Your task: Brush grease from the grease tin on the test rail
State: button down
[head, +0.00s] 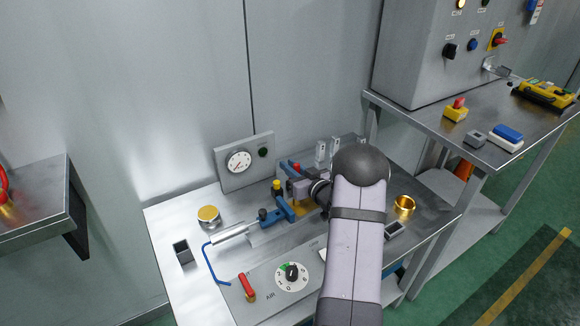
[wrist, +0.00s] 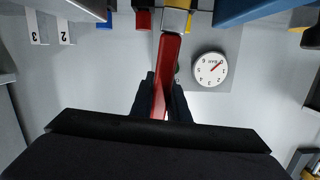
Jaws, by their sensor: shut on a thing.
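The grease tin (head: 208,214), a round silver tin with yellow inside, stands at the back left of the bench in the head view. My gripper (wrist: 163,92) is shut on a brush with a red handle (wrist: 167,62). The brush's pale metal and yellow end (wrist: 175,18) runs to the top edge of the wrist view. In the head view my gripper (head: 299,188) is beside a blue fixture, well right of the tin, and my arm hides part of it. I cannot tell for certain which part is the test rail, or whether the brush touches anything.
A silver cylinder (head: 234,233) with a blue hose lies beside the blue fixture (head: 283,209). A dial gauge panel (head: 228,172) stands behind. A control plate with a knob (head: 291,276) and a red lever (head: 246,286) is in front. A brass ring (head: 404,205) stands right.

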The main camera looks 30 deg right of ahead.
jog(key=shift+s, duration=0.45)
jog(key=shift+s, duration=0.75)
dwell(0.7)
jog(key=shift+s+p, duration=0.3)
jog(key=shift+s, duration=0.8)
dwell(0.5)
jog(key=shift+w, duration=0.15)
jog(key=shift+w, duration=0.8)
dwell(0.7)
